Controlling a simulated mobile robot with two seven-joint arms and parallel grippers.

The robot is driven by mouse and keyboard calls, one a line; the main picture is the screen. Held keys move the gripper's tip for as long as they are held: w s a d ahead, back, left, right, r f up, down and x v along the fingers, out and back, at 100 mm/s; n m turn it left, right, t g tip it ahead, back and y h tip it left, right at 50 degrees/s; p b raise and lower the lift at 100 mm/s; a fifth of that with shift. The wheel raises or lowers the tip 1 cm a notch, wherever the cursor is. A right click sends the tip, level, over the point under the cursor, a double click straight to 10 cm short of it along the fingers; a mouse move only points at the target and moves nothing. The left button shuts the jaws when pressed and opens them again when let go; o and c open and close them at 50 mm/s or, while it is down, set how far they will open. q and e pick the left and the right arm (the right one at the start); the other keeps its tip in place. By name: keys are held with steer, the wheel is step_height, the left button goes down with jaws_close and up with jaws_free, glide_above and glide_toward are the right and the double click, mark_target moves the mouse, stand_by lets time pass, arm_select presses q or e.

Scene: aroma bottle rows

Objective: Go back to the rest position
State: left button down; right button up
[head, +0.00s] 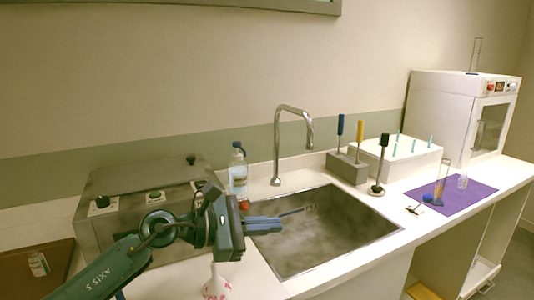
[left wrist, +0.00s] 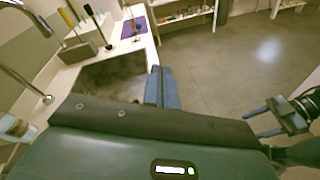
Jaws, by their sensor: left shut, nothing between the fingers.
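My left gripper (head: 281,222) reaches in from the left in the head view, over the left part of the sink. Its blue fingers are together with nothing between them. In the left wrist view its shut fingers (left wrist: 160,85) point away past the sink's edge.
The sink (head: 330,240) has a tall faucet (head: 278,145). A bottle (head: 238,172) and a steel device (head: 130,190) stand close to my left arm. A tool block (head: 347,168), white rack (head: 400,160), purple mat (head: 450,195) and white oven (head: 450,115) stand right. Open floor (left wrist: 240,60) lies beyond the counter.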

arm_select(q)
steer(key=s+a+f+m+t+y, duration=0.1)
steer(key=s+a+f+m+y, duration=0.3)
steer(key=f, duration=0.6)
steer(key=s+a+f+m+t+y+p, duration=0.1)
steer(key=s+a+f+m+y, duration=0.3)
steer(key=s+f+m, duration=0.5)
steer(key=s+a+f+m+t+y+p, duration=0.1)
steer(key=s+a+f+m+t+y, duration=0.2)
steer(key=s+a+f+m, duration=0.3)
steer(key=s+f, duration=0.4)
steer(key=f, duration=0.1)
steer(key=shift+s+a+f+m+y, duration=0.15)
steer(key=shift+f+m+y, duration=0.1)
steer(key=shift+m+y, duration=0.15)
